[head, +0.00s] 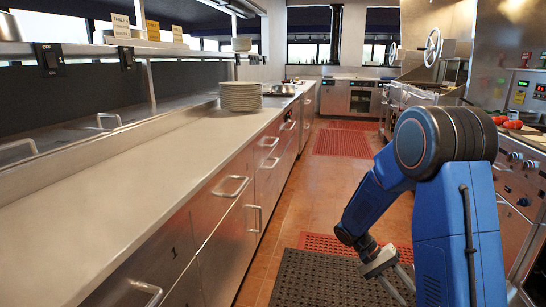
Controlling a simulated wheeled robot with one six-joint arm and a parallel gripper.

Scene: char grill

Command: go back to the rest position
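My gripper (399,281) hangs low over the aisle at the end of my blue arm. Its grey fingers point down and to the right, with a gap between them and nothing seen in it. The arm bends down from its dark upper joint, and the gripper is above the dark floor mat, apart from the counters. My nearer arm link hides part of the right side.
A long steel counter (130,185) with drawer handles runs along the left. A stack of plates (240,97) stands on it. Grill equipment and tomatoes (512,124) are at right. A dark mat (320,280) and red mats (343,140) cover the otherwise clear aisle.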

